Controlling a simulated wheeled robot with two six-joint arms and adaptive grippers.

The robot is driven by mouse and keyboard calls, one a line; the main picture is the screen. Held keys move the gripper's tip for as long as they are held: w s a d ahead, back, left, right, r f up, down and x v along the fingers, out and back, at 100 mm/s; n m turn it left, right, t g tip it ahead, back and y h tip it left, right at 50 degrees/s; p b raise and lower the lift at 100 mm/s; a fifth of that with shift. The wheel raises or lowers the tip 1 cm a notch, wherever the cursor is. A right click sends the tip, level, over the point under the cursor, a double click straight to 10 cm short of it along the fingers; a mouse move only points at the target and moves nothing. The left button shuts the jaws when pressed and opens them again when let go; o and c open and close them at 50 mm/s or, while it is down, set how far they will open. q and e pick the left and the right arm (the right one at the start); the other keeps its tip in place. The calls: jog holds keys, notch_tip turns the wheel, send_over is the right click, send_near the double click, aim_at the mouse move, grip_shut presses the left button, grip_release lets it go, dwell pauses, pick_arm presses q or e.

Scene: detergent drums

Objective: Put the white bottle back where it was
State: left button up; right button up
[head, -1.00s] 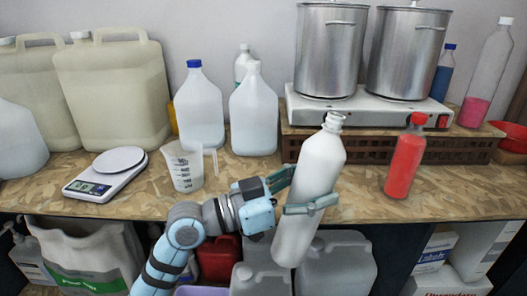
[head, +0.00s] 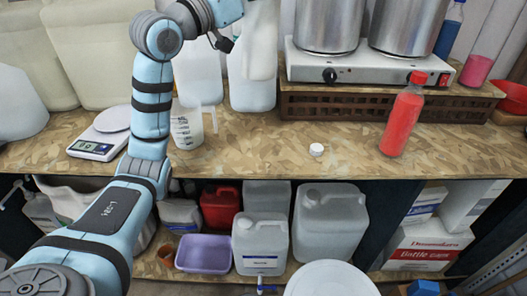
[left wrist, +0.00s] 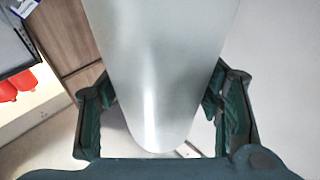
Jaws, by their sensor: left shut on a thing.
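The white bottle (left wrist: 158,55) fills the middle of the left wrist view, its rounded end toward the camera. My left gripper (left wrist: 160,92) is shut on it, with a dark green finger on each side. In the head view my left arm reaches up to the top edge, and the gripper's fingers are out of the picture. The lower part of the white bottle (head: 260,40) shows there, raised in front of a white jug (head: 250,95); its top is cut off. A small white cap (head: 316,150) lies on the wooden worktop (head: 270,160). My right gripper is not in view.
A red bottle (head: 402,122) stands at the right of the worktop. A hotplate (head: 365,68) with two pots stands behind it on a crate (head: 340,108). A measuring jug (head: 187,128) and scale (head: 98,145) stand left. The worktop around the cap is clear.

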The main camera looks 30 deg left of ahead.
pick_arm(q)
jog(key=shift+w+a+f+t, duration=0.1)
jog(key=shift+w+f+t, duration=0.15)
jog(key=shift+w+f, duration=0.25)
jog(key=shift+w+a+f+t, duration=0.1)
jog(key=shift+w+f+t, duration=0.15)
jog(key=shift+f, duration=0.3)
notch_tip(320, 180, down, 14)
jog(key=b, duration=0.4)
jog(key=shift+s+a+r, duration=0.1)
jog(key=shift+s+r, duration=0.05)
notch_tip(320, 180, down, 5)
jog(key=shift+f+b, duration=0.1)
jog(key=shift+b, duration=0.65)
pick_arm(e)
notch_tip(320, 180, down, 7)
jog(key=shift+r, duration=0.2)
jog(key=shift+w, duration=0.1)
pick_arm(q)
jog(key=o, duration=1.7)
jog(key=shift+s, duration=0.1)
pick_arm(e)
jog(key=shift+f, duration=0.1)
